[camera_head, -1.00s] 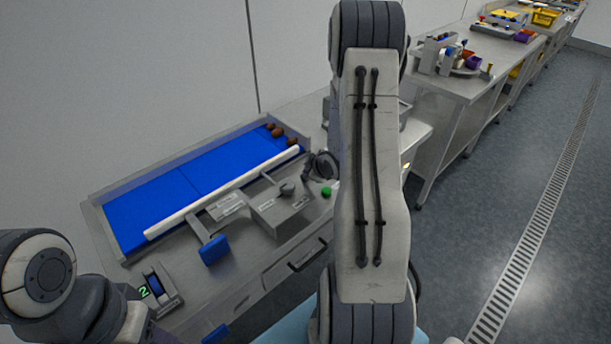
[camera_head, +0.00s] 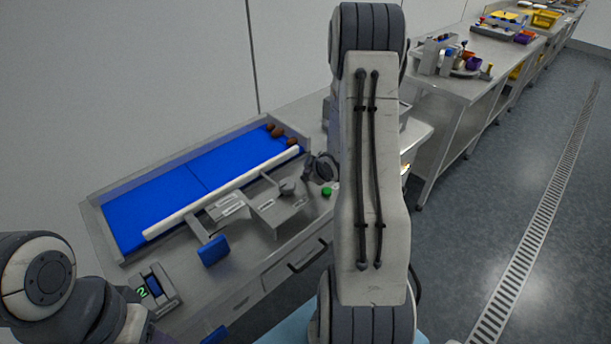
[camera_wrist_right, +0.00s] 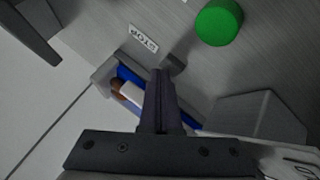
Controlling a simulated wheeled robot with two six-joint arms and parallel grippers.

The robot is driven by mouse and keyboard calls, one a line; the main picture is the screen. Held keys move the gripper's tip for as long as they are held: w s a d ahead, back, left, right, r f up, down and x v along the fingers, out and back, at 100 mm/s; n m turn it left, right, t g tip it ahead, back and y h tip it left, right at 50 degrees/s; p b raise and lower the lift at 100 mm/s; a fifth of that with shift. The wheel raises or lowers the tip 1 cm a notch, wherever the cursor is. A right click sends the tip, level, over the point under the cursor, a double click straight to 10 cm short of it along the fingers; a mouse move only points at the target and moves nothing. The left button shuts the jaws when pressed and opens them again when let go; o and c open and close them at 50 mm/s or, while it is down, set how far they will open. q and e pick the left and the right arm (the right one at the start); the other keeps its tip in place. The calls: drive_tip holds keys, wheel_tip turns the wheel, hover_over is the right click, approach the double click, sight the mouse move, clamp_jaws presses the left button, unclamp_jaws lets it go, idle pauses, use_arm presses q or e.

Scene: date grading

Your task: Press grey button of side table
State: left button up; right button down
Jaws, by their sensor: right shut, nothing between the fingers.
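My right gripper (camera_head: 315,172) is over the table beside the end of the blue belt, mostly dark and small in the head view. In the right wrist view its fingers (camera_wrist_right: 158,82) are together and empty. My left gripper is out of view.
The blue belt (camera_head: 160,192) has several brown dates (camera_head: 277,131) at its far end and a white bar (camera_head: 210,190) along its front. My right arm hides part of the table.

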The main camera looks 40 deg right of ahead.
drive_tip(key=shift+r+p, duration=0.55)
drive_tip(key=shift+r, duration=0.25)
wheel_tip(320, 180, up, 5)
drive_tip(key=p, duration=0.4)
drive_tip(key=shift+r, duration=0.1)
idle(0.5)
